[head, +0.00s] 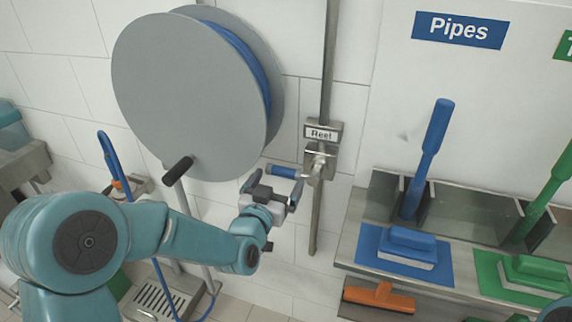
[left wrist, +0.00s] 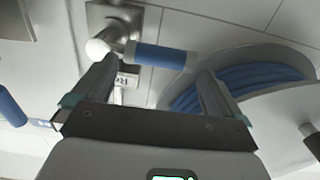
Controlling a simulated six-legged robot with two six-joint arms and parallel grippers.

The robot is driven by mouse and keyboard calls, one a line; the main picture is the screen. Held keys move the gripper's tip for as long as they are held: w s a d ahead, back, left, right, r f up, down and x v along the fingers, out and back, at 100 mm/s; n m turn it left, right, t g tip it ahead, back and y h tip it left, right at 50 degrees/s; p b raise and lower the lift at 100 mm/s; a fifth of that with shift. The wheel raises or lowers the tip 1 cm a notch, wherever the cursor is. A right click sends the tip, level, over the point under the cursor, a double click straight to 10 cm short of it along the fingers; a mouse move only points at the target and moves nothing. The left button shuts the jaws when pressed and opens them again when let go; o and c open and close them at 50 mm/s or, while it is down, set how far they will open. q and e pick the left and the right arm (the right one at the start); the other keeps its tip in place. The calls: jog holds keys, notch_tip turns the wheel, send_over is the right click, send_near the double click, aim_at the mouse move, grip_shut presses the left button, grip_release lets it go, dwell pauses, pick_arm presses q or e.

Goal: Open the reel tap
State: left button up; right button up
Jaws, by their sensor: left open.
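The reel tap (head: 318,163) is a metal valve on the wall pipe, under a sign reading "Reel". Its blue lever handle (head: 284,171) points left, roughly level. The handle also shows in the left wrist view (left wrist: 160,57), lying crosswise in the gap between the fingertips, with the pale valve knob (left wrist: 97,48) at its left end. My left gripper (head: 276,183) is open and empty, just below and in front of the handle. I cannot tell whether a finger touches it. My right gripper is not in view.
A big grey hose reel (head: 190,95) with blue hose stands left of the tap, with a black crank grip (head: 178,170) near my left arm. At right, a steel shelf (head: 462,210) holds blue and green brushes beneath a "Pipes" sign (head: 460,30).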

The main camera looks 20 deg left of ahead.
aim_at(282, 172)
pick_arm(q)
jog(key=w+p, duration=0.1)
jog(key=w, duration=0.4)
jog(key=shift+a, duration=0.1)
jog(key=shift+s+r, duration=0.15)
jog(key=c, duration=1.2)
jog(key=shift+f+b, duration=0.35)
jog(key=shift+b, duration=0.25)
jog(key=shift+d+f+n+b, duration=1.05)
jog(key=shift+n+b, duration=1.55)
jog(key=shift+b, duration=1.5)
jog(key=shift+d+f+n+b, duration=0.75)
jog(key=shift+f+n+b, duration=0.6)
jog(key=shift+n+b, duration=2)
jog(key=shift+d+f+n+b, duration=1.05)
jog(key=shift+n+b, duration=0.8)
jog(key=shift+b, duration=2.95)
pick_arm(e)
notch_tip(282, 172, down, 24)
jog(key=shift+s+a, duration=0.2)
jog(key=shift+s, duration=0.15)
pick_arm(q)
jog(key=shift+a+f, duration=0.1)
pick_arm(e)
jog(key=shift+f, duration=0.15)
